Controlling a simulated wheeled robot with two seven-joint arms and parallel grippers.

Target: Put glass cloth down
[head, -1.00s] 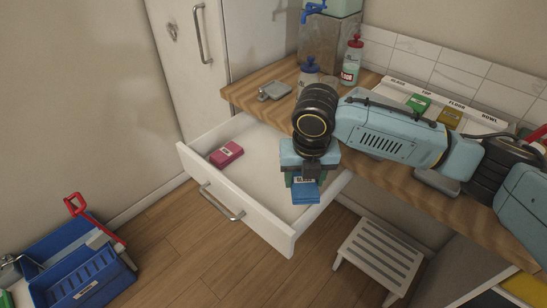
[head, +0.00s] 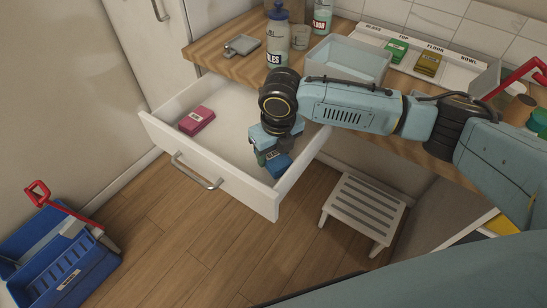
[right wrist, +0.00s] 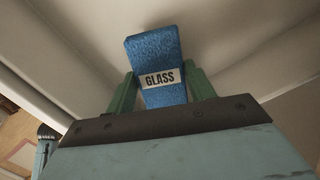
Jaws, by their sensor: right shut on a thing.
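The glass cloth (right wrist: 155,55) is a folded blue cloth with a white GLASS label, seen in the right wrist view between the green fingers of my right gripper (right wrist: 158,88). In the head view the blue cloth (head: 278,165) shows below my right gripper (head: 268,155), over the right end of the open white drawer (head: 222,180). The gripper is shut on the cloth. Pale drawer surfaces lie behind the cloth in the wrist view; I cannot tell if the cloth touches the drawer floor. My left gripper is not in view.
A pink cloth (head: 197,120) lies in the drawer's left part. The labelled tray (head: 455,72) on the wooden counter holds a green cloth (head: 397,50) and a yellow cloth (head: 428,62). A step stool (head: 362,213) and a blue caddy (head: 62,262) stand on the floor.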

